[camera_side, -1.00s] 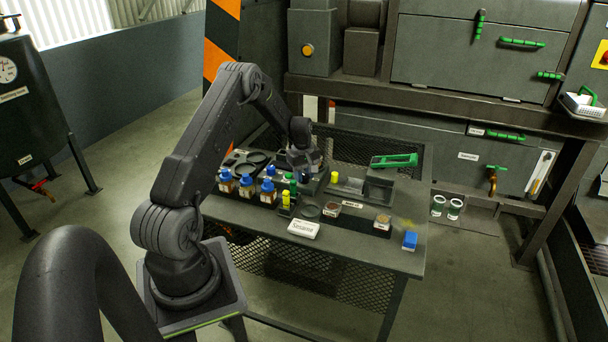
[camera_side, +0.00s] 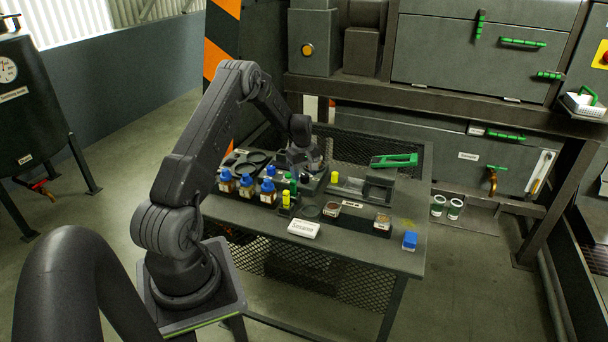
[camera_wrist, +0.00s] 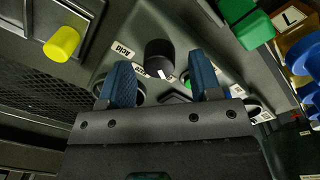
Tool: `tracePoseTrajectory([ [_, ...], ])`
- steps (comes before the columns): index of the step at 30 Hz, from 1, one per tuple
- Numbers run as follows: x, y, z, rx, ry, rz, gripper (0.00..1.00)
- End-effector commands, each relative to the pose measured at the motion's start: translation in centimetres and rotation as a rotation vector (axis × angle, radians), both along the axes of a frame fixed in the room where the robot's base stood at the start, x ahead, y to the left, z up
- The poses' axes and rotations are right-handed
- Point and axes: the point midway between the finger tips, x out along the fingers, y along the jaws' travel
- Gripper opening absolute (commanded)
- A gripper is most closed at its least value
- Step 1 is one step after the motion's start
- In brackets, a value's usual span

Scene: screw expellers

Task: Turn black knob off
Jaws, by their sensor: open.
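The black knob (camera_wrist: 160,54) shows in the wrist view as a short dark cylinder on a grey panel, with a small white mark near its lower edge. My gripper (camera_wrist: 159,62) is open, with one blue-grey finger on each side of the knob in the picture. A gap shows between each finger and the knob; I cannot tell how far the fingertips are from it in depth. In the side view my gripper (camera_side: 305,172) is low over the device at the back of the table, and the knob is hidden there.
A yellow knob (camera_wrist: 62,44) and a green part (camera_wrist: 243,22) are nearby. Blue-capped bottles (camera_side: 247,184) stand left of my gripper on the table (camera_side: 350,255). A green-handled tool (camera_side: 394,160) lies to the right.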

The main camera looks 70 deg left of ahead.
Motion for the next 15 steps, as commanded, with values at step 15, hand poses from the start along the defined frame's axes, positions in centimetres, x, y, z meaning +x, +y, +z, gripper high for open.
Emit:
tracePoseTrajectory([
  [15,-0.5,0.0,10.5,0.002,-0.002,0.001,0.58],
])
